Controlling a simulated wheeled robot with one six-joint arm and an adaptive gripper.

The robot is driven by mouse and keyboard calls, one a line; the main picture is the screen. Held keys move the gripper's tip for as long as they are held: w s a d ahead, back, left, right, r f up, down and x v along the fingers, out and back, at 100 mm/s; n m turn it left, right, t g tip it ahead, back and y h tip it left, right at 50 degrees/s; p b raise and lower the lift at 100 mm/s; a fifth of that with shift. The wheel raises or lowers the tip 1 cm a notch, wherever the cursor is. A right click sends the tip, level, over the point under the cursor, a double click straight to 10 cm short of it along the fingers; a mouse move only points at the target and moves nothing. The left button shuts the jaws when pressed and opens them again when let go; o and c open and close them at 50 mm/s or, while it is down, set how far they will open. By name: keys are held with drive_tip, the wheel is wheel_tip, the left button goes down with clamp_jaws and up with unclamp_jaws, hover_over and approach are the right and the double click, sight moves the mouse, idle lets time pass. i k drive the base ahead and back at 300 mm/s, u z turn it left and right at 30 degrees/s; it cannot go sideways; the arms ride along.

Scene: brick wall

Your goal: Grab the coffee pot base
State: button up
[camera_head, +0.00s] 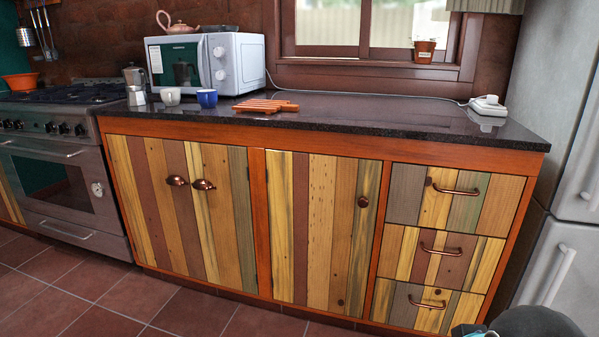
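A silver metal coffee pot shows as two pieces at the left end of the dark countertop, beside the stove. The lower piece in front, which looks like the coffee pot base (137,96), stands upright on the counter. Behind it is the taller upper part (134,75) with a dark handle. They overlap in the picture, and I cannot tell whether they touch. A dark rounded shape at the bottom right edge looks like part of my arm. My gripper's fingers are not in view.
A white cup (171,97) and a blue cup (207,98) stand right of the base. A wooden board (265,106) lies further right. The stove (60,92) is left. The counter's right half is mostly clear.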

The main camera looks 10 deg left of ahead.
sight(137, 99)
drive_tip(key=i, duration=0.8)
drive_tip(key=u, duration=2.6)
drive_tip(key=i, duration=3.05)
drive_tip(key=z, duration=0.7)
